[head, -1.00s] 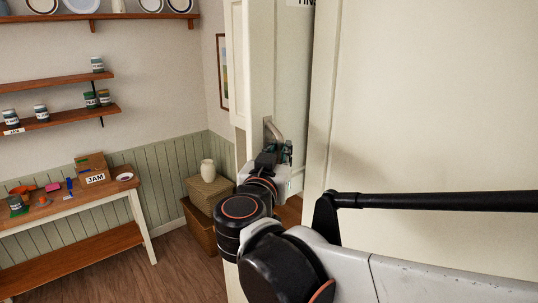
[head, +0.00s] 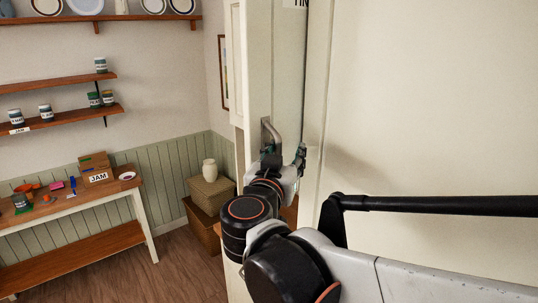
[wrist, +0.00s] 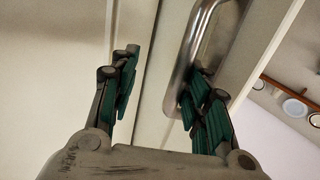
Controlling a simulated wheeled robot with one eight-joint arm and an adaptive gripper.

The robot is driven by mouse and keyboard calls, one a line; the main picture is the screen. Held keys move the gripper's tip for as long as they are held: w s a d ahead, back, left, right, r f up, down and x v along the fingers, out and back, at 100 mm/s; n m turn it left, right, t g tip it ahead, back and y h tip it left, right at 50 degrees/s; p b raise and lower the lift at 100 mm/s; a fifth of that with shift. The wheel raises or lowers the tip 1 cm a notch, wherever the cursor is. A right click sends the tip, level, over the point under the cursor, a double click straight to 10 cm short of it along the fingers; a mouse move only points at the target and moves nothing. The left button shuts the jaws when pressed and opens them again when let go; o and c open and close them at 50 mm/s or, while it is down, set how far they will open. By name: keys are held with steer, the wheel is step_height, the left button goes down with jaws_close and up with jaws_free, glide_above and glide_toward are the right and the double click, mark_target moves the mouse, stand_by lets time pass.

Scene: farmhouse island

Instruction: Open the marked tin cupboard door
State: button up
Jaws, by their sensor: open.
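The pale cream cupboard door (head: 288,75) has a label at its top, cut off by the picture edge, reading "TIN". Its metal bar handle (head: 269,133) stands upright; it is also large in the wrist view (wrist: 181,60). My gripper (head: 284,160) is at the handle's lower end. In the wrist view my gripper (wrist: 163,82) has its fingers spread, with the right finger overlapping the handle's lower part and the left finger apart from it. I cannot tell whether the right finger touches the handle. Whether the door is ajar is unclear.
A large cream panel (head: 430,110) fills the right side, close to my arm. Stacked boxes (head: 211,195) with a white vase (head: 210,170) stand behind at the left. A wooden table (head: 95,203) with a JAM box (head: 97,172) is farther left. Floor between them is clear.

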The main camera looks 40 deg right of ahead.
steer(key=shift+w+a, duration=0.1)
steer(key=shift+w, duration=0.05)
stand_by(0.4)
steer(key=v, duration=1.2)
stand_by(0.3)
stand_by(0.5)
